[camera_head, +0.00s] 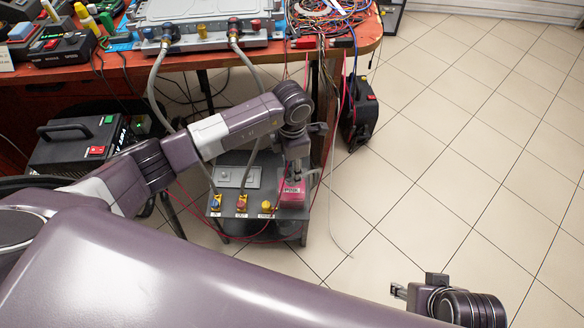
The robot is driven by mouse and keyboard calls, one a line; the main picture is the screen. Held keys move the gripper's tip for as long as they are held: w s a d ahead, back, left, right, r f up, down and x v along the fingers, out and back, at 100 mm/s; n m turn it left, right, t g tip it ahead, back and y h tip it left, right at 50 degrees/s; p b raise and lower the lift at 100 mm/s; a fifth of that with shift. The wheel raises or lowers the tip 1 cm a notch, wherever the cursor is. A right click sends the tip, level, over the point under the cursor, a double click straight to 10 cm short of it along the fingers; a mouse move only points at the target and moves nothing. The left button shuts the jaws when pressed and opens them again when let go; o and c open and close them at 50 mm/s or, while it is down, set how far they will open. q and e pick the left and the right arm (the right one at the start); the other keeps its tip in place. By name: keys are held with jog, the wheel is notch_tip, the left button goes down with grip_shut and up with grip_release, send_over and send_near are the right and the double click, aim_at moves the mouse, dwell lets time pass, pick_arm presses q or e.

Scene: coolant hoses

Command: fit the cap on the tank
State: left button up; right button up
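A small pink box-like tank (292,192) with a white label stands at the right end of a low grey stand (236,228). My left gripper (294,175) points down right over the tank's top. Its fingers are small and partly hidden by the wrist, so I cannot tell whether they are open or shut. No cap can be made out; if it is there, it is hidden between the fingers and the tank. My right gripper (398,291) is at the lower right above the bare floor, apart from everything, and too small to read.
The stand carries yellow, blue and red fittings (241,203) with grey hoses (153,85) rising to a metal unit (200,22) on the orange table (367,35). Red cables hang around the stand. A black case (360,112) stands behind it. The tiled floor at right is clear.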

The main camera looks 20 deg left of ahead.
pick_arm(q)
jog(key=shift+f, duration=0.1)
pick_arm(e)
jog(key=shift+s+f, duration=0.15)
jog(key=shift+s, duration=0.1)
pick_arm(q)
jog(key=shift+f, duration=0.15)
jog(key=shift+f+b, duration=0.2)
jog(key=shift+b, duration=0.15)
pick_arm(e)
jog(key=shift+d+r, duration=0.1)
jog(key=shift+r, duration=0.85)
pick_arm(q)
jog(key=shift+f, duration=0.3)
pick_arm(e)
jog(key=shift+s+f, duration=0.1)
jog(key=shift+f, duration=0.25)
dwell(0.5)
pick_arm(q)
jog(key=o, duration=1.2)
pick_arm(e)
jog(key=shift+r, duration=0.1)
